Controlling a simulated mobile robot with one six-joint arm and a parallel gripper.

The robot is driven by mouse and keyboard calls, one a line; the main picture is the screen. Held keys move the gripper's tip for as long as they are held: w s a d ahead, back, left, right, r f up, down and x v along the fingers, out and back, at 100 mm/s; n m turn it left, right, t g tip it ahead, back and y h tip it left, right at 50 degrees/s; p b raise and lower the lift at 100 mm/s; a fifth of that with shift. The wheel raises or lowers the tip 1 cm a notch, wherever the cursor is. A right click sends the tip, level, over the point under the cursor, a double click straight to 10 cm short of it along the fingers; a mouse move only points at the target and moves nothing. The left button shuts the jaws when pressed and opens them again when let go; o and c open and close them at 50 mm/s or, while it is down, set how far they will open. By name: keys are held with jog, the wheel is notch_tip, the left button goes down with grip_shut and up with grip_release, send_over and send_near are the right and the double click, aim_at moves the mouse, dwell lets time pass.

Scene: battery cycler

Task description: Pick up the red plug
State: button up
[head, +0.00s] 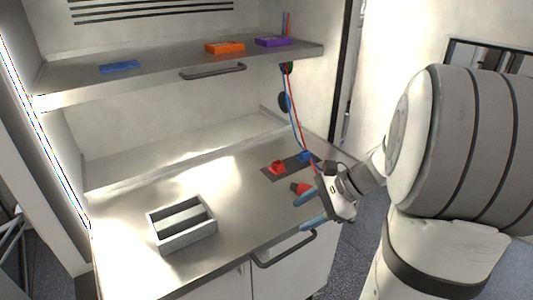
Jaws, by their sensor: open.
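The red plug (299,188) seems to be the small red piece with a dark end lying on the steel worktop, near the right front. My gripper (301,215) is open, with its two blue fingers pointing left over the worktop's front right. The red plug shows just beyond the far finger, and I cannot tell whether they touch. No object shows between the fingers. A red block (278,168) and a blue piece (305,157) sit on a dark plate (290,171) behind the plug. A red cable (297,120) hangs down toward my wrist, where its lower end is hidden.
A grey divided tray (181,224) stands at the worktop's (130,205) front left. The shelf (180,62) above holds a blue piece (120,67), an orange box (225,47) and a purple box (272,41). A blue cable (291,110) hangs beside the red one. The worktop's middle is clear.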

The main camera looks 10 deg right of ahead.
jog(key=w+d+m+t+y+p, duration=0.1)
jog(key=w+d+m+t, duration=0.1)
jog(key=d+m+t, duration=0.3)
jog(key=w+d+m+t+y, duration=0.1)
jog(key=w+d+m, duration=0.2)
jog(key=d, duration=0.4)
jog(key=shift+m, duration=0.3)
jog(key=p+x, duration=0.2)
jog(key=x, duration=0.5)
jog(key=shift+a+f, duration=0.2)
jog(key=shift+a, duration=0.15)
jog(key=shift+c, duration=0.3)
grip_shut()
jog(key=shift+r, duration=0.1)
notch_tip(320, 180, up, 10)
jog(key=b, duration=0.1)
